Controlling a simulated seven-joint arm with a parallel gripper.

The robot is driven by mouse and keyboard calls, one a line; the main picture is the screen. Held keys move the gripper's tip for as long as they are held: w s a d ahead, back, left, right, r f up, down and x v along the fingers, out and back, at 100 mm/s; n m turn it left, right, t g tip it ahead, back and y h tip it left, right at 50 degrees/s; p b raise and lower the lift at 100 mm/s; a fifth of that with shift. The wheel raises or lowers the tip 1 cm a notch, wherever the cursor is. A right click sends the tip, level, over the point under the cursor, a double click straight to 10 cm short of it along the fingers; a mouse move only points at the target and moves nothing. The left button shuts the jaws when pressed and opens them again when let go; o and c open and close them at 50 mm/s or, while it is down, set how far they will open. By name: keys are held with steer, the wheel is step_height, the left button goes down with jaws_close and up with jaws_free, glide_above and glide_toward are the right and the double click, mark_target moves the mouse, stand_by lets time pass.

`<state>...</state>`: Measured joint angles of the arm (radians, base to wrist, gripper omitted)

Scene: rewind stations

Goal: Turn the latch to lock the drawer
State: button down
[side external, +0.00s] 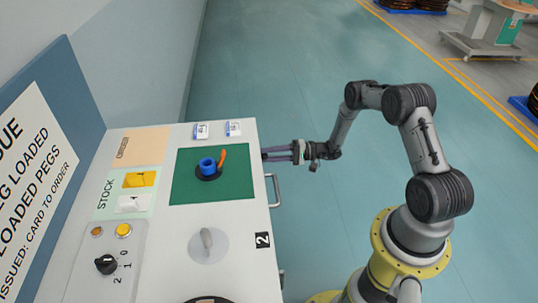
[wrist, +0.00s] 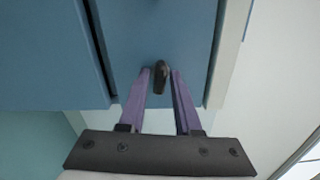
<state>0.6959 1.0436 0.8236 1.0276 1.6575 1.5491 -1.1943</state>
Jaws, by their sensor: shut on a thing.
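The latch (wrist: 161,80) is a small dark lever on a blue front panel (wrist: 190,35) in the wrist view. It stands nearly upright in that picture, tilted slightly. My gripper (wrist: 160,72) has its two purple fingers on either side of the latch, shut on it. In the side view, my gripper (side external: 277,154) reaches in level against the right side of the white-topped station. The latch and the fingertips' contact are hidden there by the station's edge. Which panel is the drawer front cannot be told for certain.
A metal bar handle (side external: 274,190) sticks out of the station's side near my gripper. The floor beside the station is clear.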

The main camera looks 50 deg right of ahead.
steer(key=shift+n, duration=0.7)
steer(key=c, duration=0.8)
jaws_free()
steer(key=shift+c, duration=0.2)
steer(key=v, duration=1.4)
